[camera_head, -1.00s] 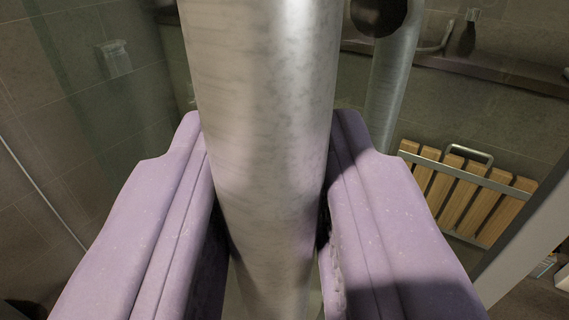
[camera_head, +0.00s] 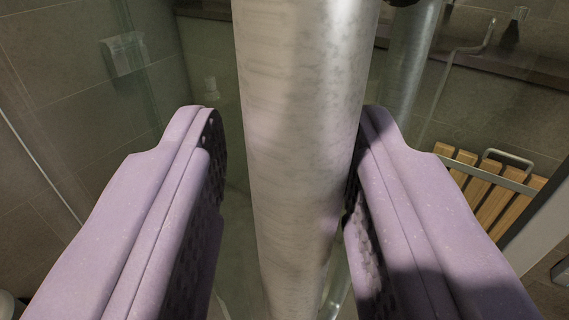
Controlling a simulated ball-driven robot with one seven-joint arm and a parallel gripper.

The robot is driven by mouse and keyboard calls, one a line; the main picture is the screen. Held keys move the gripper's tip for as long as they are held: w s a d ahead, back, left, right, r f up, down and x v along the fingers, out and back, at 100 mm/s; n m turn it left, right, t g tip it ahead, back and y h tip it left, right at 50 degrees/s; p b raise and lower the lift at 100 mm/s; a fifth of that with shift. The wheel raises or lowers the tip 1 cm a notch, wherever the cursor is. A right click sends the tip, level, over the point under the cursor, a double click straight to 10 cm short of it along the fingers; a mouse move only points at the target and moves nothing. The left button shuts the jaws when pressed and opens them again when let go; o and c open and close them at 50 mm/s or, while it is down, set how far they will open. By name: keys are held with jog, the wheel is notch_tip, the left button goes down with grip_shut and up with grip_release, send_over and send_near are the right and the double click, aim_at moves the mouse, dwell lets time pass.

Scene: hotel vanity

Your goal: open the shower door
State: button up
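A thick, brushed-metal vertical handle bar (camera_head: 303,140) stands close in front of me, between the two purple fingers of my gripper (camera_head: 288,112). My gripper is open around the bar. A clear gap shows between the left finger and the bar. The right finger is close beside the bar, and I cannot tell whether it touches. The shower door's clear glass (camera_head: 205,50) is behind the bar, hard to make out. A second metal bar (camera_head: 408,75) shows behind to the right; I cannot tell whether it is a reflection.
Beyond the glass are tiled walls, a white wall fitting (camera_head: 123,53) at left, a dark ledge (camera_head: 470,55) and a slatted wooden seat (camera_head: 487,190) at right. A pale upright edge (camera_head: 545,235) stands at far right.

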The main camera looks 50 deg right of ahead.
jog(key=shift+o, duration=0.2)
jog(key=shift+a, duration=0.1)
jog(key=shift+s+r, duration=0.1)
jog(key=shift+r, duration=0.1)
jog(key=v, duration=0.7)
jog(key=shift+a+p, duration=0.25)
jog(key=shift+p, duration=0.15)
jog(key=shift+s+f, duration=0.1)
